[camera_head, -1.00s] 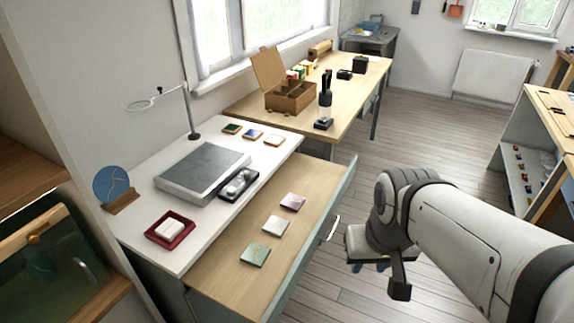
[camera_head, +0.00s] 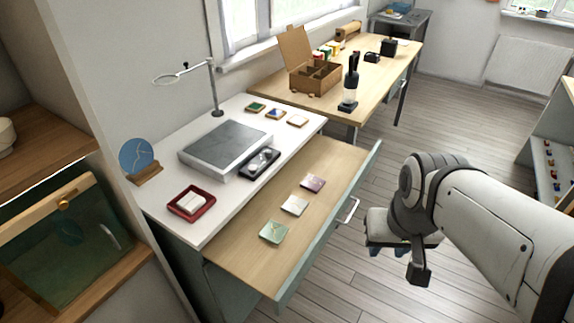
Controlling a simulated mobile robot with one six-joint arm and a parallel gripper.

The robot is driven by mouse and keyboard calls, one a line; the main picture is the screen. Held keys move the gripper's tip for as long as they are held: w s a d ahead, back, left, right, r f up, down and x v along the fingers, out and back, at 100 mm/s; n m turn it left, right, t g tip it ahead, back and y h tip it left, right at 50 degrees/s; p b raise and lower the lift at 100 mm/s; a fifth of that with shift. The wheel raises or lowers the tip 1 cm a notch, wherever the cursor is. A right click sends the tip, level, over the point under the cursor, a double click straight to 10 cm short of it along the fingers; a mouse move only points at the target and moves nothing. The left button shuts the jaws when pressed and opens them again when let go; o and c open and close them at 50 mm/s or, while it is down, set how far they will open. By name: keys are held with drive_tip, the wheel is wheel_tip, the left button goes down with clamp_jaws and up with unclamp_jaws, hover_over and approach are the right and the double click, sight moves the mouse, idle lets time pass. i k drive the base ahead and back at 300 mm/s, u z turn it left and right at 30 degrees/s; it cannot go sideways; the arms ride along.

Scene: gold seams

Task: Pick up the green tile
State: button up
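A pale green tile (camera_head: 273,232) with light streaks lies flat in the open drawer (camera_head: 241,257), the nearest of three tiles in a row. A whitish tile (camera_head: 294,205) and a purple tile (camera_head: 313,182) lie beyond it. Another small tile with a dark green face (camera_head: 256,107) lies at the back of the white worktop. My gripper (camera_head: 399,252) hangs to the right of the drawer, over the floor, apart from every tile. Its fingers are mostly hidden under the wrist, so I cannot see whether they are open.
The drawer front with its handle (camera_head: 348,211) stands between my gripper and the tiles. The white worktop (camera_head: 222,211) holds a grey slab (camera_head: 224,146), a red tray (camera_head: 191,216) and a lamp stand. A wooden table (camera_head: 388,75) stands behind.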

sight(274, 232)
drive_tip(key=z, duration=0.05)
drive_tip(key=k, duration=1.1)
drive_tip(key=u, duration=0.8)
drive_tip(key=i, duration=1.55)
drive_tip(key=z, duration=0.45)
